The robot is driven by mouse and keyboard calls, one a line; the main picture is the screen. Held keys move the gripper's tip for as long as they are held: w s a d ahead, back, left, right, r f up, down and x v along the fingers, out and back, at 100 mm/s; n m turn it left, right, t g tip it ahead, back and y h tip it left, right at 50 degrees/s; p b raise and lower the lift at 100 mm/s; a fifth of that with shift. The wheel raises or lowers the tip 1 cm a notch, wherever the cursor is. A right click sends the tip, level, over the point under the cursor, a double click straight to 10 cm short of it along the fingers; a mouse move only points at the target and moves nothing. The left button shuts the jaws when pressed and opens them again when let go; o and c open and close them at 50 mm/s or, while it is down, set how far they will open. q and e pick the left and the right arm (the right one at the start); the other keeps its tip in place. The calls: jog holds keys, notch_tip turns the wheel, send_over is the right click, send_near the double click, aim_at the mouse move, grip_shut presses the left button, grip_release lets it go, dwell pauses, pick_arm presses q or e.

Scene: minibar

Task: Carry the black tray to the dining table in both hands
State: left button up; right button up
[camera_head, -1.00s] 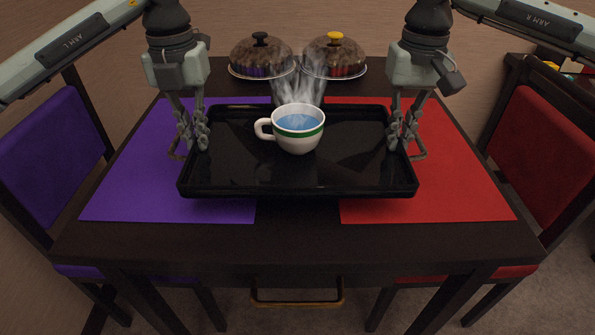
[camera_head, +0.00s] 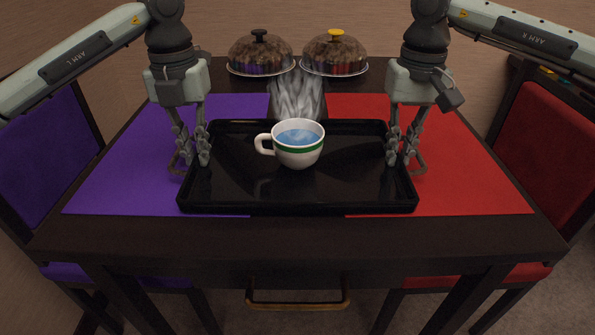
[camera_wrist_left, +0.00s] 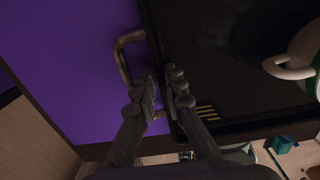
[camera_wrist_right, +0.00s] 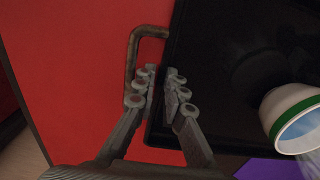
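The black tray (camera_head: 345,195) is level over the dark dining table (camera_head: 300,238), overlapping both placemats. I cannot tell whether its underside touches the table. A white cup (camera_head: 300,155) with a green band and steaming blue liquid stands upright in it. My left gripper (camera_head: 195,155) is at the tray's left side, its fingers closed around the rim beside a bronze handle (camera_wrist_left: 122,58). My right gripper (camera_head: 402,157) grips the opposite rim the same way, beside the other handle (camera_wrist_right: 133,58). The tray also shows in the right wrist view (camera_wrist_right: 215,60).
A purple placemat (camera_head: 120,180) lies left and a red placemat (camera_head: 460,180) right. Two covered cakes, one with a black knob (camera_head: 260,55) and one with a yellow knob (camera_head: 335,55), stand at the far edge. Purple (camera_head: 55,150) and red (camera_head: 550,140) chairs flank the table.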

pick_arm(q)
jog(key=shift+o, duration=1.2)
pick_arm(e)
jog(key=shift+o, duration=1.2)
jog(key=shift+r, duration=0.1)
pick_arm(q)
jog(key=shift+r, duration=0.1)
notch_tip(320, 180, up, 7)
jog(key=shift+r, duration=0.45)
pick_arm(e)
jog(key=shift+r, duration=0.15)
notch_tip(320, 180, up, 12)
